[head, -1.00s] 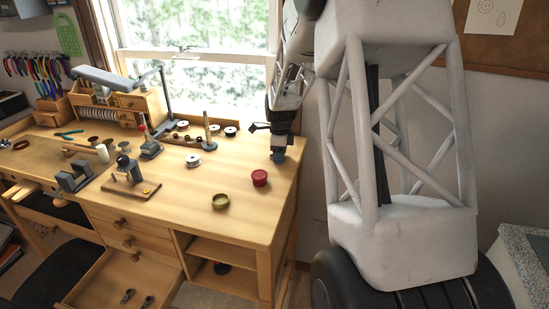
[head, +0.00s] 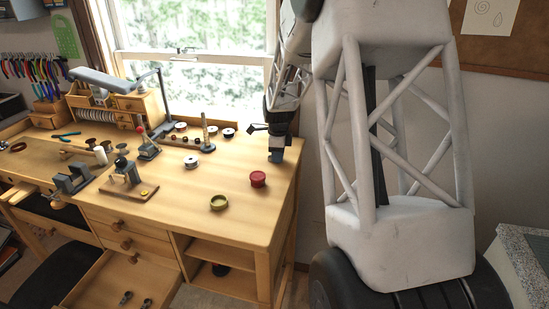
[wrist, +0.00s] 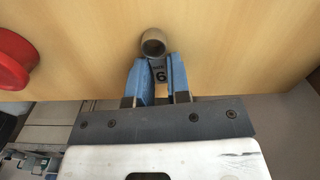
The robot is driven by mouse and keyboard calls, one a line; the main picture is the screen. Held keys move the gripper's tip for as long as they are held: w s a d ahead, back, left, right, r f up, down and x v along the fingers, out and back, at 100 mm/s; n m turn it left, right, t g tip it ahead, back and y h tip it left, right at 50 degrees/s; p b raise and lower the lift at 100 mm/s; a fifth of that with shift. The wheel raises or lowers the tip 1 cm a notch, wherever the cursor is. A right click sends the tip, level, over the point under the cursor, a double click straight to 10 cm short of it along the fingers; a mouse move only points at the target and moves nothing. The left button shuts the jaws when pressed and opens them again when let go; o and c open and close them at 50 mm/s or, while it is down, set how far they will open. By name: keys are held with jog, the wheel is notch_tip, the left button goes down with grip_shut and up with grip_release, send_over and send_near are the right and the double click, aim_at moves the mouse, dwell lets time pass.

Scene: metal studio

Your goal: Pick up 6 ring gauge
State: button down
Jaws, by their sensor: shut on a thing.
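The 6 ring gauge (wrist: 155,44) shows in the wrist view as a small tan-grey ring, with a tag marked "6" just below it between my fingers. My gripper (wrist: 159,68) has blue fingers shut on the gauge, close to the wooden bench top. In the head view my gripper (head: 276,156) is at the right end of the bench. The gauge is too small or hidden to make out there. I cannot tell whether it touches the bench.
A red round tin (head: 258,179) stands near my gripper and also shows at the left of the wrist view (wrist: 14,60). An olive round dish (head: 219,202) is nearer the front edge.

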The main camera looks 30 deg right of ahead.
jog(key=shift+r, duration=0.15)
jog(key=shift+r, duration=0.5)
jog(key=shift+s+a+r, duration=0.1)
jog(key=shift+s+r, duration=0.05)
jog(key=shift+r, duration=0.45)
jog(key=shift+s+a+r, duration=0.1)
jog(key=shift+s+r, duration=0.05)
jog(key=shift+r, duration=0.45)
jog(key=s+a, duration=0.1)
jog(key=s, duration=0.3)
jog(key=s+a+r, duration=0.1)
jog(key=s+a, duration=0.1)
jog(key=s, duration=0.3)
jog(key=s+a, duration=0.2)
jog(key=s, duration=0.3)
jog(key=shift+s+a+r, duration=0.1)
jog(key=shift+a+r, duration=0.05)
jog(key=shift+a, duration=0.1)
